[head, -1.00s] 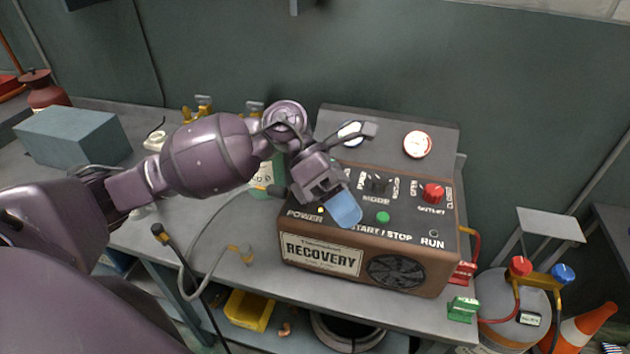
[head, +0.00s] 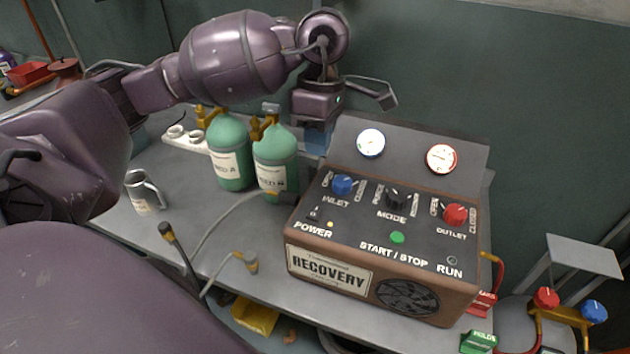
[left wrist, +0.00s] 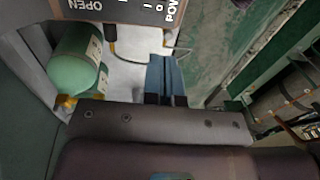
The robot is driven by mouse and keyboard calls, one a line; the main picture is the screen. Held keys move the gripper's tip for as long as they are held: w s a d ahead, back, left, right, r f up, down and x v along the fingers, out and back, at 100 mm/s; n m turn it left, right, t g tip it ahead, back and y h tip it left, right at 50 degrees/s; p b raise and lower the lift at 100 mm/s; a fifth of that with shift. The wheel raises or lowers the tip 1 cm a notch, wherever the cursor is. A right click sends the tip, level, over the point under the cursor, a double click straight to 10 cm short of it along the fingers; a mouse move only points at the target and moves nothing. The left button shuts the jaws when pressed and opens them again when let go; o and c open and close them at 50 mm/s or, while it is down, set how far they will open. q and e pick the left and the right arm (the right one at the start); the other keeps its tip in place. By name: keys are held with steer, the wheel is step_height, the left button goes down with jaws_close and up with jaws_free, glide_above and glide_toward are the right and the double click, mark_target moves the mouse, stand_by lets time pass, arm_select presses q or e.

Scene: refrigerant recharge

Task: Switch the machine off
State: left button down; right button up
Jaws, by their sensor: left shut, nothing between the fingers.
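The brown recovery machine (head: 330,268) sits on the bench with its panel facing up. The power switch (head: 314,213) is at the panel's left end, beside a small yellow light (head: 331,224). The green start/stop button (head: 397,237) is in the middle, and the RUN lamp (head: 451,260) looks dark. My left gripper (head: 317,140) is shut and empty, with blue fingers pointing down behind the machine's left side, apart from the panel. In the left wrist view its fingers (left wrist: 167,78) are together, and the panel edge with the POWER lettering (left wrist: 150,10) shows at the top. My right gripper is out of view.
Two green bottles (head: 231,155) (head: 275,160) stand left of the machine, near my left gripper. A hose end (head: 251,262) and a metal mug (head: 143,192) are on the bench. Gauges (head: 371,143) rise behind the panel. Red and blue knobs (head: 546,298) (head: 594,311) are at right.

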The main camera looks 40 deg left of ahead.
mark_target(313, 215)
arm_select(q)
steer(key=f, duration=0.4)
steer(key=s+f, duration=0.1)
steer(key=f, duration=0.6)
steer(key=shift+s+d+f+p, duration=0.2)
steer(key=shift+s+f+p, duration=0.1)
steer(key=shift+s+f, duration=0.1)
steer(key=shift+f, duration=0.9)
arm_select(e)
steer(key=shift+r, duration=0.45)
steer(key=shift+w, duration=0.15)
